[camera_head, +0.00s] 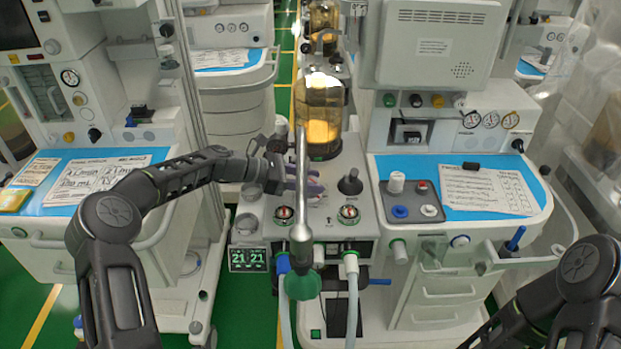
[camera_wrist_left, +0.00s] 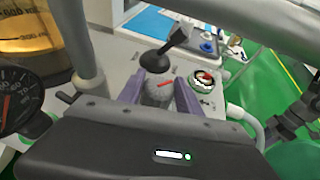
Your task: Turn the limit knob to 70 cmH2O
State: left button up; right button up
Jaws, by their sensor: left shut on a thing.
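The limit knob (camera_wrist_left: 158,92) is a small pale grey knob with a red line on its top. It shows in the left wrist view between the two purple fingers. My left gripper (camera_wrist_left: 160,98) is shut on it, a finger on either side. In the head view my left gripper (camera_head: 307,186) is over the middle machine's top panel, partly behind a metal tube, and the knob is hard to make out there. I cannot read any scale around the knob. My right arm shows at the lower right of the head view, but its gripper is out of view.
A metal tube with a green end (camera_head: 302,284) stands in front of the left gripper. A glass bellows canister (camera_head: 320,115) is behind it. A black lever (camera_head: 350,182) and two round red-and-white indicators (camera_head: 348,213) are close by. A green display (camera_head: 249,259) reads 21 twice.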

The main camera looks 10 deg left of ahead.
dwell(0.3)
pick_arm(q)
jog(key=o, duration=1.4)
jog(key=shift+c, duration=0.2)
jog(key=shift+b+v, duration=0.55)
jog(key=shift+v, duration=3.3)
jog(key=shift+w, duration=0.1)
